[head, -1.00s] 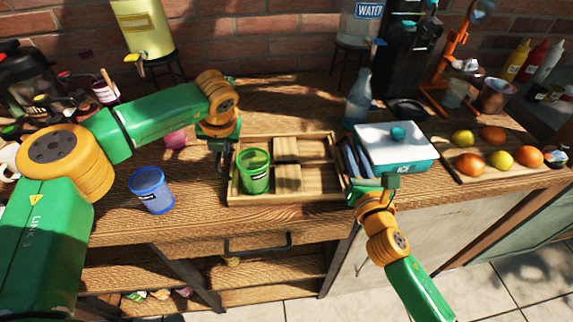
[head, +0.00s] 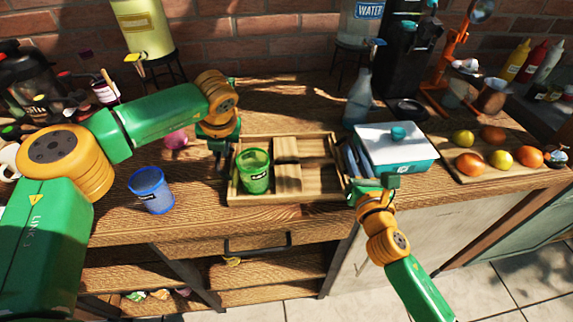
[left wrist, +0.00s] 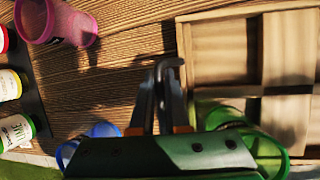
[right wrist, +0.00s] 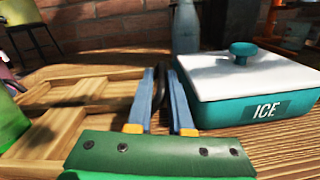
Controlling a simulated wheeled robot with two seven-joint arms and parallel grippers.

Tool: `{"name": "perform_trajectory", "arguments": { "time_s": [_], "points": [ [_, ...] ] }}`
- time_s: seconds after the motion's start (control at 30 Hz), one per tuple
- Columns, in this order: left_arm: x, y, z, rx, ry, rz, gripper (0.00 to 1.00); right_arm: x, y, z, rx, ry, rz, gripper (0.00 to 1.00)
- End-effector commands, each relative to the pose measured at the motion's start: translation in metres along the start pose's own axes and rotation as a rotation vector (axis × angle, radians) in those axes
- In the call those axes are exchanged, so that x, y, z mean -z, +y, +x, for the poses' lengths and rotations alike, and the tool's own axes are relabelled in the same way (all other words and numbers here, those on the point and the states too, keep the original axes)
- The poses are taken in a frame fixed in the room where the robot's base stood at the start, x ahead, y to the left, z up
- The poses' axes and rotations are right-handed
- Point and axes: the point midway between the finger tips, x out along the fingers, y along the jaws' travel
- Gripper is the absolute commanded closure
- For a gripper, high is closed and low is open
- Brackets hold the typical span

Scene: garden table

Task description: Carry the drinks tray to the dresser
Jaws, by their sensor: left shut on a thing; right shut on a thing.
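The drinks tray (head: 277,202) is a shallow wooden box with dividers, level on or just above the wooden counter. A green cup (head: 253,172) stands upright in its front left compartment. My left gripper (head: 221,160) is shut on the dark handle at the tray's left end; the handle shows in the left wrist view (left wrist: 170,63). My right gripper (head: 354,165) is shut on the handle at the right end, seen between the blue fingers in the right wrist view (right wrist: 160,85). I cannot tell which thing here is the dresser.
A blue cup (head: 152,191) stands left of the tray. A teal ICE box (head: 397,158) sits close beside my right gripper. A glass bottle (head: 359,98) is behind it. A pink cup (head: 176,139) is behind my left gripper. A fruit board (head: 487,168) lies at the right.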

Motion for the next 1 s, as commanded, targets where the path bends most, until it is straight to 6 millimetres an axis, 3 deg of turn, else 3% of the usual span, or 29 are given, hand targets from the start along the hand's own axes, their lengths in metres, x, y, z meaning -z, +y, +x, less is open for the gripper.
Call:
{"name": "perform_trajectory", "arguments": {
  "time_s": [0.27, 0.63, 1.0],
  "points": [
    [-0.002, 0.003, -0.002, -0.007, -0.002, -0.004, 1.0, -0.002, -0.002, 0.0, 0.006, 0.002, -0.004, 1.0],
    [-0.021, 0.014, -0.048, -0.008, -0.002, -0.004, 1.0, -0.052, 0.007, 0.0, 0.007, 0.001, -0.004, 1.0],
    [-0.02, 0.013, -0.045, -0.008, -0.001, -0.004, 1.0, -0.049, 0.007, 0.0, 0.007, 0.0, -0.004, 1.0]
  ]
}}
